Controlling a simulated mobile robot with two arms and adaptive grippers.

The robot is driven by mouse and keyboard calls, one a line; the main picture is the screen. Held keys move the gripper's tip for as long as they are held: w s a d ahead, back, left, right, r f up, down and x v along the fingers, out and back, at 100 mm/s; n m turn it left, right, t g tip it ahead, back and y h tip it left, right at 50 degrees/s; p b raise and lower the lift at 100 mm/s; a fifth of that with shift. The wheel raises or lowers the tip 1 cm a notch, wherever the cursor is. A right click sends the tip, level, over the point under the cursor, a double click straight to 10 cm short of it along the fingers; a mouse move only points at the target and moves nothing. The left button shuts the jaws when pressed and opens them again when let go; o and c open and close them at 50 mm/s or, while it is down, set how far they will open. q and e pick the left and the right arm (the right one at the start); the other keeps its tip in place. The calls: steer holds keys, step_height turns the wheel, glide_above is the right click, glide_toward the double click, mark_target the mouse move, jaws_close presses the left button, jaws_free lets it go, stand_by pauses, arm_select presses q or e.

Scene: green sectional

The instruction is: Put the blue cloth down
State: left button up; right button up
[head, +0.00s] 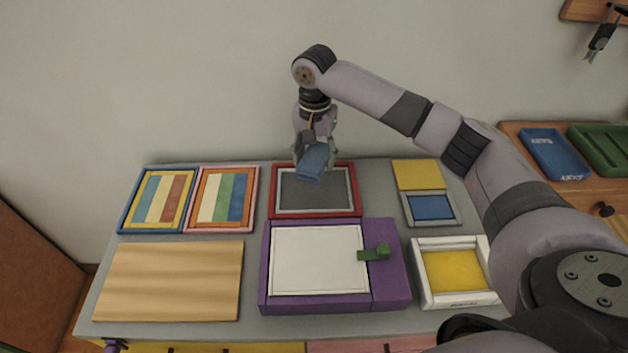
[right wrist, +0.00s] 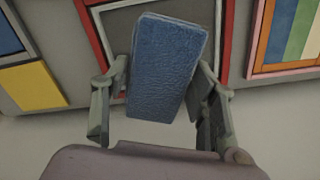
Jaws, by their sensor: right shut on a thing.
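The blue cloth (head: 313,163) looks like a flat, thick pad. My right gripper (head: 314,150) is shut on it and holds it over the red-framed grey panel (head: 330,186) at the back of the table. In the right wrist view the cloth (right wrist: 166,68) sits between the two fingers (right wrist: 163,95), slightly tilted. Whether the cloth touches the panel cannot be told. My left gripper is not in view.
The grey table (head: 255,232) also holds striped panels (head: 223,199), a wooden board (head: 170,281), a purple box (head: 390,290) with a green handle (head: 374,253), and a white-framed yellow tray (head: 453,270). A wall stands close behind.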

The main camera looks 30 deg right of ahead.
mark_target(315, 157)
step_height(315, 157, down, 3)
steer(key=shift+f, duration=0.1)
step_height(315, 157, down, 5)
steer(key=shift+f, duration=0.15)
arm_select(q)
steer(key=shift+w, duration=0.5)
arm_select(e)
steer(key=shift+f, duration=0.1)
steer(key=o, duration=1)
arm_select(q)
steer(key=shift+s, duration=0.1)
arm_select(e)
steer(key=shift+o, duration=0.2)
step_height(315, 157, up, 12)
steer(key=shift+r, duration=0.1)
